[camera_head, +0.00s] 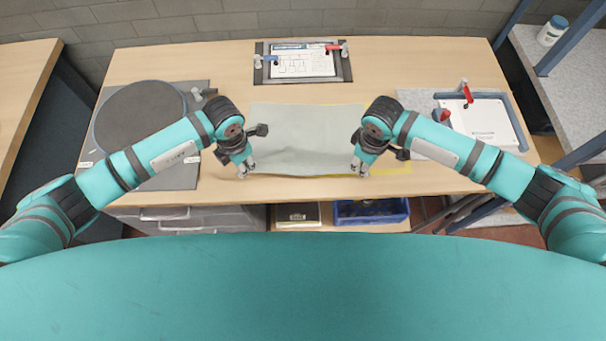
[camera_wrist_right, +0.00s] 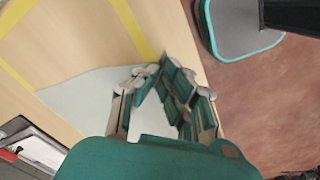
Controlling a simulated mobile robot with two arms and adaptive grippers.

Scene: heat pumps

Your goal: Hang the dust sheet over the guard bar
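The dust sheet (camera_head: 305,135), pale grey-green, lies over the middle of the table with shallow wrinkles towards its front edge. My left gripper (camera_head: 245,169) is at its front left corner; its fingers are too small to tell whether they hold it. My right gripper (camera_head: 359,167) is at the front right corner. In the right wrist view its fingertips (camera_wrist_right: 153,69) come together at the edge of the sheet (camera_wrist_right: 75,97) and seem to pinch it. I cannot make out a guard bar for certain.
A dark round plate (camera_head: 138,117) on a grey mat is at the left. A clipboard (camera_head: 303,64) with clamps lies at the back. A white case (camera_head: 485,122) with a red-handled clamp is at the right. Yellow tape (camera_head: 395,169) marks the table. A blue bin (camera_head: 371,211) is below.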

